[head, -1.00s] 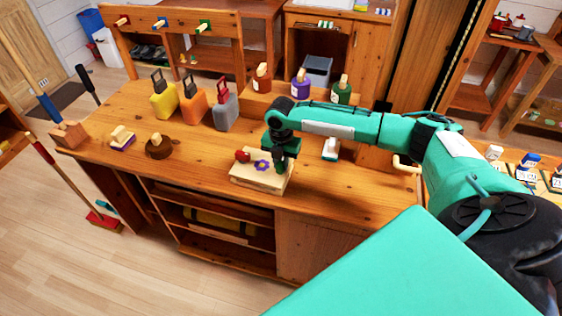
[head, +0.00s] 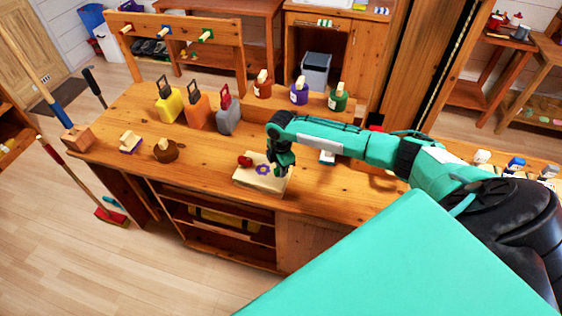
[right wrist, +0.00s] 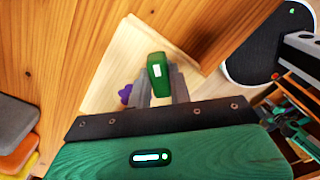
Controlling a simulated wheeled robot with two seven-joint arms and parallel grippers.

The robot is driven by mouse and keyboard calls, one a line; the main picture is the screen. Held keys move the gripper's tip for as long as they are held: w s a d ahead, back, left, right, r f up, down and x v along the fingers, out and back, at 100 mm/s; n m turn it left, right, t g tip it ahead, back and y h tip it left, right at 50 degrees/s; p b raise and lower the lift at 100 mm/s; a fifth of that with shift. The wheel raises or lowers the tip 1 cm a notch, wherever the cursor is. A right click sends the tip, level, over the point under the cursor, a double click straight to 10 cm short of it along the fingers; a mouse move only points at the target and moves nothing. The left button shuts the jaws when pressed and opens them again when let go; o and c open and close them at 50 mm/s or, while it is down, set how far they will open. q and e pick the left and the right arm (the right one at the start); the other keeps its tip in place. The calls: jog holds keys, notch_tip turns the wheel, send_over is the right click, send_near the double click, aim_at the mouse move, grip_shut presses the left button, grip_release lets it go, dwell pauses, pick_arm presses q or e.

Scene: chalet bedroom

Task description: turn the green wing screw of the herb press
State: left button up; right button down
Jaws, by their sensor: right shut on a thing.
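The herb press is a pale wooden block (head: 258,186) on the workbench. A red knob (head: 245,161) and a purple wing screw (head: 263,169) sit on its top. My right gripper (head: 282,172) points down over the block's right end and hides the green screw in the head view. In the right wrist view, the green wing screw (right wrist: 158,74) stands between the grey fingers of my right gripper (right wrist: 160,88), which is shut on it. The purple screw (right wrist: 125,94) shows left of the fingers. My left gripper is not in view.
Three smaller bottles stand on a raised ledge farther back. A brown round piece (head: 166,151) lies to the left. The bench front edge is clear.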

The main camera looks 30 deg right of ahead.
jog(key=m+p, duration=0.1)
jog(key=m, duration=0.1)
jog(key=m+p, duration=0.3)
jog(key=shift+r+m, duration=0.25)
jog(key=shift+m, duration=0.05)
jog(key=shift+f+m+p, duration=0.15)
jog(key=shift+m+p, duration=1.25)
jog(key=shift+m, duration=0.7)
jog(key=c, duration=1.3)
grip_release()
notch_tip(320, 180, up, 14)
jog(key=b, duration=0.4)
jog(key=shift+f, duration=0.1)
